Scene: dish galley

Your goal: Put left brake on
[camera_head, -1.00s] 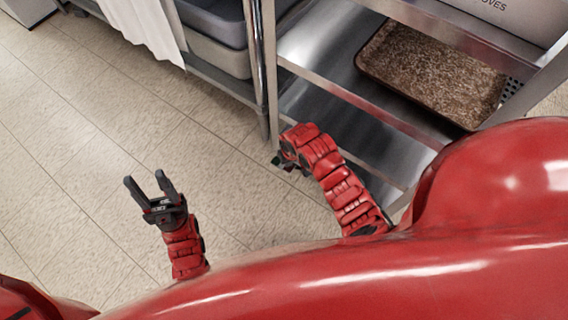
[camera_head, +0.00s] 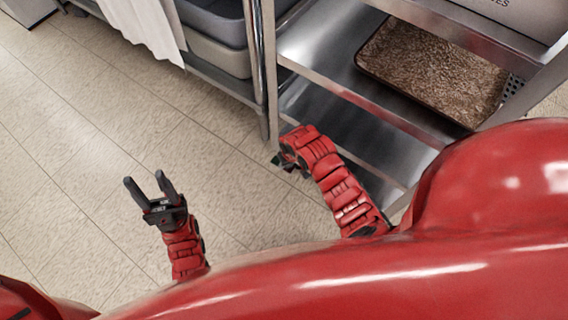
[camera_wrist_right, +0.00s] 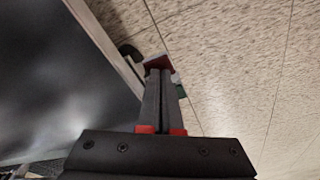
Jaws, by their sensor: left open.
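In the head view my left gripper (camera_head: 152,190) is open and empty above the floor at the lower left. My right arm reaches down beside the metal rack's near corner; its gripper (camera_head: 287,166) is largely hidden behind its own wrist. In the right wrist view my right gripper (camera_wrist_right: 158,74) has its two fingers close together, with nothing clearly between them. A small dark-red piece (camera_wrist_right: 158,62) and a green piece (camera_wrist_right: 180,90) lie at the fingertips, perhaps the brake pedal; I cannot tell whether they touch. A green bit (camera_head: 275,160) also shows in the head view.
The steel rack (camera_head: 330,70) fills the upper right, with a brown-filled tray (camera_head: 432,72) on a shelf. Another cart with grey bins (camera_head: 218,52) and a white cloth (camera_head: 142,25) stands at the upper left. The tiled floor (camera_head: 90,140) at left is clear.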

